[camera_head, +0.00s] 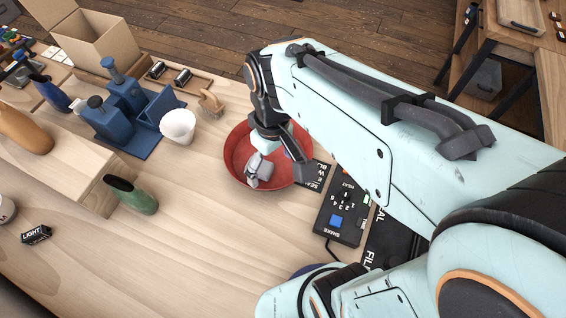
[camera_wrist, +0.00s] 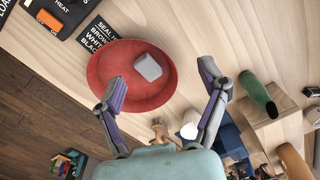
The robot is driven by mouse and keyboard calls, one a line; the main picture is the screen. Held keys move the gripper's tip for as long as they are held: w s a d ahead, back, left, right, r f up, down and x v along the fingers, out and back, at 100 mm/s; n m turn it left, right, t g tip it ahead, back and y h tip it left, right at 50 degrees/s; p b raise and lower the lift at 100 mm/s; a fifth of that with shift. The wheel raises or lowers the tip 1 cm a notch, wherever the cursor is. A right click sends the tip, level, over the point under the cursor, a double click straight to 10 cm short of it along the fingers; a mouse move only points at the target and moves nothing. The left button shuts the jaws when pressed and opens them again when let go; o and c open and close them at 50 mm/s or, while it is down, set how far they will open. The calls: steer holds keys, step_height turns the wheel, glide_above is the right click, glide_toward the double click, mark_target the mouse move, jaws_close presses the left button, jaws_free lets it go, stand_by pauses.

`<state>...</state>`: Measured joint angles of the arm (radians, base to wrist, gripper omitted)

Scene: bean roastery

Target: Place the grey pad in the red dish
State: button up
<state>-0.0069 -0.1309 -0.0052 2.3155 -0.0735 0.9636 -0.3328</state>
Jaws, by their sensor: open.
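The grey pad (camera_wrist: 148,67) is a small block with rounded corners. In the wrist view it lies inside the red dish (camera_wrist: 105,68), on the floor of it, a little off centre. The round red dish also shows in the head view (camera_head: 236,160), partly hidden behind my gripper (camera_head: 280,172). In the wrist view my gripper (camera_wrist: 166,87) is open, its two fingers wide apart with nothing between the tips. The pad appears clear of both fingers. In the head view the pad is hard to tell from the grey finger parts over the dish.
A control box (camera_head: 343,212) and a black label card (camera_head: 317,175) are close to the dish's right side. A white cup (camera_head: 178,127), a brush (camera_head: 211,103) and a blue stand (camera_head: 130,115) are to the left. A green scoop-like tube (camera_head: 131,194) lies on the left.

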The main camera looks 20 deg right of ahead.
steer(key=s+r+m, duration=0.1)
steer(key=s+m, duration=0.2)
steer(key=s, duration=0.7)
steer(key=shift+a+r, duration=0.15)
steer(key=shift+r, duration=0.15)
